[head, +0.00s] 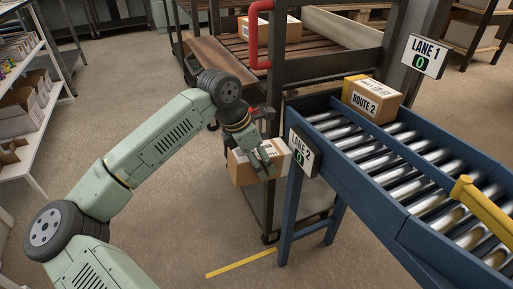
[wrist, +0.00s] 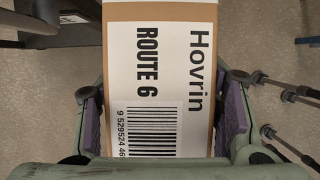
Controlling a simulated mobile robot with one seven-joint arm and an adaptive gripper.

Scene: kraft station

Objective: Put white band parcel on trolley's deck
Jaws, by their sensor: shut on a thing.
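My gripper (head: 262,153) is shut on a cardboard parcel (head: 244,170) and holds it in the air, left of the Lane 2 sign. In the wrist view the parcel (wrist: 204,12) lies between the two finger pads and bears a large white label with "Hovrin", "ROUTE 6" and a barcode.
A blue roller conveyor (head: 400,190) with Lane 1 (head: 424,56) and Lane 2 (head: 303,150) signs fills the right. A Route 2 box (head: 372,101) rests at its far end. A dark post rises beside the trolley. White shelves (head: 30,110) stand at left; the floor between is open.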

